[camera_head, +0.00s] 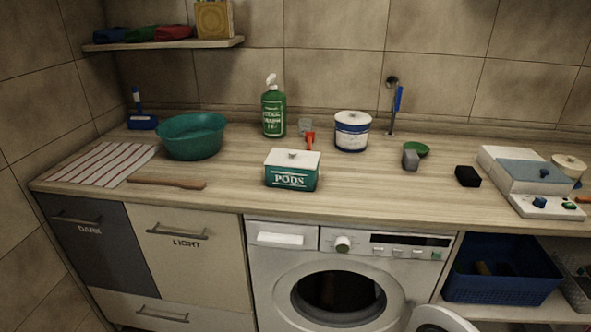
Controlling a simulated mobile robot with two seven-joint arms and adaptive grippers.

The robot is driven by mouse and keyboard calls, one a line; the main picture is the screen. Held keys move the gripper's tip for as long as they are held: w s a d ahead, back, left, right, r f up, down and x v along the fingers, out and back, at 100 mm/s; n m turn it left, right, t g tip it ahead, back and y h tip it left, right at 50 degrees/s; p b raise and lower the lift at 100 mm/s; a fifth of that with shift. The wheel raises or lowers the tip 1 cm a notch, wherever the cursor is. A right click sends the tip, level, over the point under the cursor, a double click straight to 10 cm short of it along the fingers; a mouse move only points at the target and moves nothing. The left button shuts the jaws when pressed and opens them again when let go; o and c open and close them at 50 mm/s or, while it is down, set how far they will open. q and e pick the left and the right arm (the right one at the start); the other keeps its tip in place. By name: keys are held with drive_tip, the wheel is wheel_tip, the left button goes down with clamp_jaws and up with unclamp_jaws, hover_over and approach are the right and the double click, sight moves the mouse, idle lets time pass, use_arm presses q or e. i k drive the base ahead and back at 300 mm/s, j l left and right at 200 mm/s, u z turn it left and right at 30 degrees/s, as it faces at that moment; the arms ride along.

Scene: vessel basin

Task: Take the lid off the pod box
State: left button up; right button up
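The pod box (290,178) is a teal box with "PODS" on its front. It stands upright on the wooden counter, above the left part of the washing machine. Its white lid (293,161) is on top and has a small grey knob (292,154) in the middle. The lid appears to sit flat on the box. Neither of my grippers shows in the head view.
On the wooden counter (370,185), a green bottle (274,113) and a red-handled item (310,141) stand behind the box, a white tub (352,132) behind right. A teal basin (191,136) and wooden stick (167,182) lie left.

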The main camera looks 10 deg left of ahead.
sight(308, 160)
drive_tip(key=i+j+z, duration=0.1)
drive_tip(key=j, duration=0.25)
drive_tip(key=i+j+z, duration=0.1)
drive_tip(key=i+j, duration=0.25)
drive_tip(key=j, duration=0.35)
drive_tip(key=i+j+z, duration=0.15)
drive_tip(key=j, duration=0.2)
drive_tip(key=i+j+z, duration=0.1)
drive_tip(key=j, duration=0.3)
